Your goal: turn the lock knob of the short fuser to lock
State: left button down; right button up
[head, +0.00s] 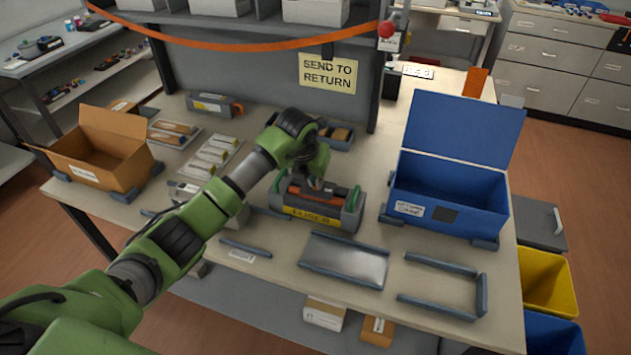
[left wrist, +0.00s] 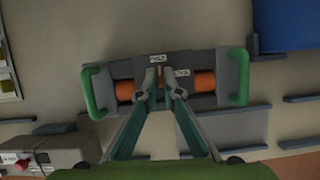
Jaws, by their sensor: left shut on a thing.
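The short fuser (head: 308,214) stands on the table in a grey holder, with an orange roller, green end handles and a yellow FUSER label. It also shows in the left wrist view (left wrist: 228,68), with small black-and-white labels on its dark middle block. My left gripper (left wrist: 160,76) is over that middle block, its two fingers close together. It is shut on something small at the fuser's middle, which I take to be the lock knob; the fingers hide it. In the head view my left gripper (head: 317,184) reaches down onto the fuser from above. My right gripper is not in view.
An open blue box (head: 452,197) stands close to the right of the fuser. An open cardboard box (head: 105,155) is at the left. A metal tray (head: 345,258) and an empty grey frame (head: 440,290) lie in front. A grey unit (head: 215,106) lies farther back.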

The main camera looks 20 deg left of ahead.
pick_arm(q)
jog(key=m+h+b, duration=0.1)
jog(key=m+b, duration=0.1)
jog(key=m+g+b, duration=0.1)
jog(key=m+b, duration=0.2)
jog(key=f+m+h+b, duration=0.1)
jog(key=m+b, duration=0.1)
jog(key=shift+a+h, duration=0.3)
jog(key=shift+a, duration=0.05)
jog(key=shift+w+r+m+g+b, duration=0.15)
jog(key=shift+m+g+b, duration=0.25)
jog(key=shift+m+b, duration=0.6)
jog(key=m+b, duration=0.1)
jog(key=m, duration=0.1)
jog(key=m+g+h+b, duration=0.1)
jog(key=m+b, duration=0.1)
jog(key=shift+w+m+g, duration=0.1)
jog(key=shift+m+g, duration=0.2)
jog(key=shift+w+a+m+g+b, duration=0.1)
jog(key=shift+m+g+b, duration=0.55)
jog(key=shift+m, duration=1.35)
jog(key=c, duration=2)
grip_release()
jog(key=shift+r, duration=0.1)
jog(key=shift+w+r, duration=0.1)
notch_tip(320, 180, up, 10)
jog(key=shift+f, duration=0.1)
